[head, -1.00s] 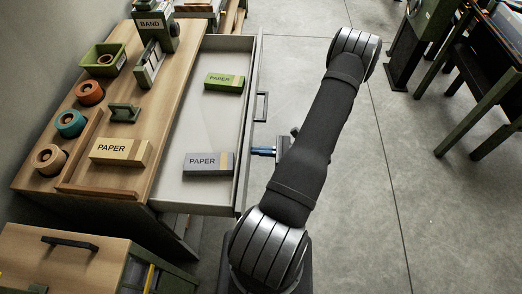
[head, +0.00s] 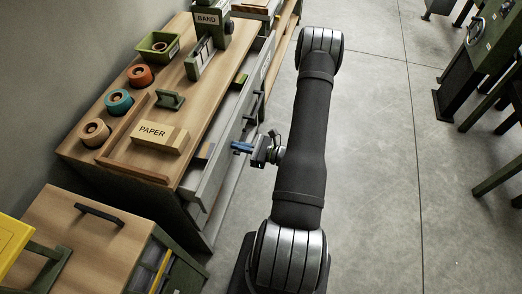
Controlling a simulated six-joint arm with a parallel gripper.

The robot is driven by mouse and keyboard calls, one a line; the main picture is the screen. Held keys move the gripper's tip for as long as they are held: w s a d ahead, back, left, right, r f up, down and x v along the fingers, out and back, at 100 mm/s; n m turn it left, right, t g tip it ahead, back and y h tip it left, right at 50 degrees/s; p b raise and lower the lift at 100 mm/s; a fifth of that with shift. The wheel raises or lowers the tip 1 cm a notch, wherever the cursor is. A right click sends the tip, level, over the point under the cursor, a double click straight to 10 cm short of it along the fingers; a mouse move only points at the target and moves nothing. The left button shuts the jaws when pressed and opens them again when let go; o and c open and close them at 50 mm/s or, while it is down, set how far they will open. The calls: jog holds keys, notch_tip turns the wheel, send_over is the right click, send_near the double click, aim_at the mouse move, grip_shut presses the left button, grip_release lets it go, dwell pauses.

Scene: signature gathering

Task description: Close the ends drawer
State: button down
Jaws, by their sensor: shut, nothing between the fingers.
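The drawer (head: 213,171) in the wooden-topped bench is open only by a narrow gap. Its grey front with dark handles (head: 251,107) stands a little out from the bench edge. A slice of a grey paper block (head: 204,152) and a slice of a green block (head: 241,79) show inside; the rest is hidden under the bench top. My gripper (head: 235,147) is shut and empty, its blue fingertips at the drawer front below the handle. I cannot tell whether they touch it.
On the bench top (head: 190,93) are a tan PAPER block (head: 160,137), several tape rolls, a green tray (head: 158,46) and a BAND machine (head: 208,30). A second wooden-topped cabinet (head: 85,225) stands at lower left.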

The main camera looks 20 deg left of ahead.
aim_at(218, 141)
jog(key=a, duration=0.8)
jog(key=shift+a, duration=0.1)
jog(key=shift+a+r, duration=0.1)
jog(key=shift+r, duration=0.05)
jog(key=shift+w, duration=0.1)
jog(key=d, duration=1.4)
jog(key=shift+d, duration=0.35)
jog(key=a, duration=1.4)
